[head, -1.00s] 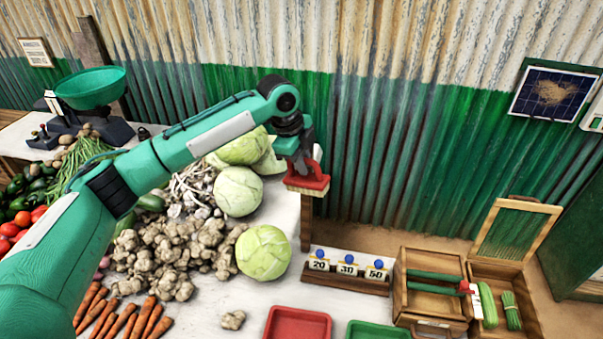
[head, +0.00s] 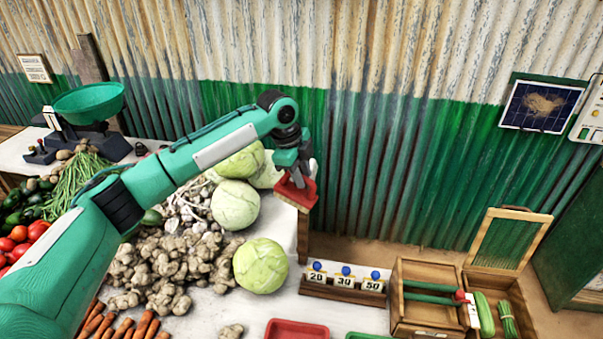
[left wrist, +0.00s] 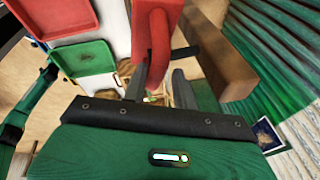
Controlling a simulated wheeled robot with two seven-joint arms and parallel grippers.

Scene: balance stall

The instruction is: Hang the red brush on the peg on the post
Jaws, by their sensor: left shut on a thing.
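My left gripper (head: 290,168) is shut on the red brush (head: 299,193) and holds it in the air beside the cabbages. In the head view the brush is tilted, its right end lower. In the left wrist view the red brush (left wrist: 157,45) reaches from between the grey fingers (left wrist: 158,88) to the top edge. The brown wooden post (left wrist: 218,60) stands just beside it there. A short dark bar (left wrist: 186,52), seemingly the peg, lies between post and brush; I cannot tell whether they touch. In the head view the post (head: 303,238) shows below the brush. My right gripper is out of view.
Cabbages (head: 260,266), ginger (head: 165,262) and carrots (head: 140,326) cover the table under my arm. A row of number signs (head: 344,277) and wooden crates (head: 428,282) stand to the right. A red tray (head: 297,331) is in front. The corrugated wall (head: 420,150) closes the back.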

